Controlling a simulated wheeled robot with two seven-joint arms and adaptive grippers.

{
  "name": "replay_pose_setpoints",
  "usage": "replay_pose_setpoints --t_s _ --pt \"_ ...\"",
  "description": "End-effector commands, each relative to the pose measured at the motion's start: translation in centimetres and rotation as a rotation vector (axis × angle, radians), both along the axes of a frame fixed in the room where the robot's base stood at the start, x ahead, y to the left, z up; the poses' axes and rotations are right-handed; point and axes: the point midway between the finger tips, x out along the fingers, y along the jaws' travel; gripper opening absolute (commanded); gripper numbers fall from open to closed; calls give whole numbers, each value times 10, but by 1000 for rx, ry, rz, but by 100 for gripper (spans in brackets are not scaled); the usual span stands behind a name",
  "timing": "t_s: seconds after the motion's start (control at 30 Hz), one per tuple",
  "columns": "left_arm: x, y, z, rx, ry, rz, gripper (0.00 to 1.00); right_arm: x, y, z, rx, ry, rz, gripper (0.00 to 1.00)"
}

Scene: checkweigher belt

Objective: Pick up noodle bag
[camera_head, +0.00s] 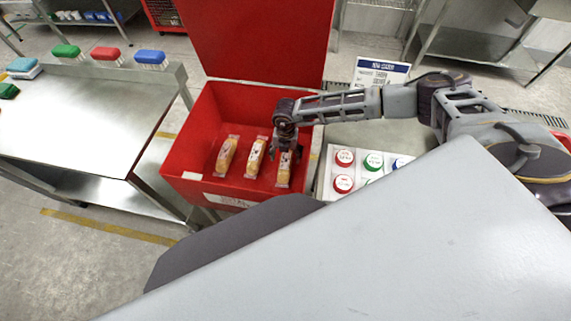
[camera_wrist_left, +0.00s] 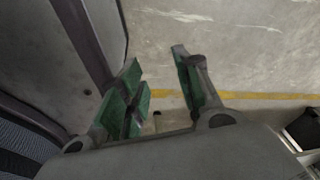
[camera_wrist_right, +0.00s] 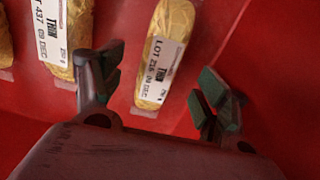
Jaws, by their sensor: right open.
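Several noodle bags, clear packs with yellow contents and white labels, lie in the red bin (camera_head: 190,155). In the head view they form a row: a left bag (camera_head: 226,156), a middle bag (camera_head: 255,157) and a right bag (camera_head: 284,170). My right gripper (camera_head: 285,152) is over the right bag and hides part of it. In the right wrist view my right gripper (camera_wrist_right: 160,85) is open, with the bag (camera_wrist_right: 165,55) between its fingers, apart from both; another bag (camera_wrist_right: 68,35) lies beside the left finger. My left gripper (camera_wrist_left: 160,85) is open and empty above the floor.
The bin's red lid (camera_head: 255,40) stands up at the back. A white tray (camera_head: 330,185) with round red, green and blue lidded items is right of the bin. A steel table (camera_head: 80,110) with coloured brushes stands at the left. My own body covers the lower right.

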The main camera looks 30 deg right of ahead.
Motion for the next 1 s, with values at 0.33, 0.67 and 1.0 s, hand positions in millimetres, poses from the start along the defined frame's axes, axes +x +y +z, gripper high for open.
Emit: replay_pose_setpoints --t_s 0.33,0.67,1.0 --pt "-8 0 -1 0 10 0 33 0 0 -2 0 0 0 75" --pt "-10 0 -2 1 15 1 33 -3 2 -22 -1 1 0 75" --pt "4 -3 0 -2 0 2 33 -5 3 -53 0 0 0 75"
